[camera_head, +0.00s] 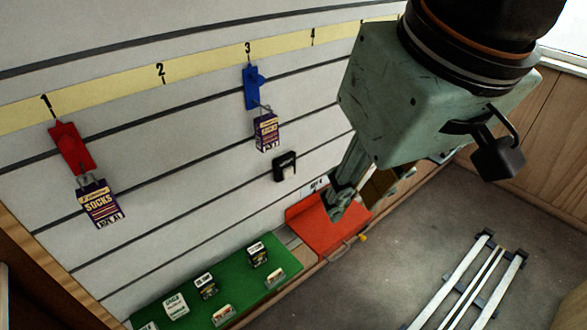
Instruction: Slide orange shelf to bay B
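The orange shelf (318,236) sits low on the slatted wall, right of the green shelf. A small metal handle and a yellow knob (362,238) show at its front edge. My gripper (338,204) reaches down over the orange shelf, with a fingertip overlapping it in the picture. I cannot tell whether it touches. The gripper body hides the rest of the fingers and the shelf's right-hand surroundings. A white label on the wall behind the orange shelf is partly hidden and hard to read. I cannot make out bay B.
The green shelf (186,297) holds several small boxes and cards. Red (72,147) and blue (252,88) hooks carry hanging packs. A black bracket (285,167) is on the wall above the orange shelf. Metal rails (470,285) lie on the floor at lower right.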

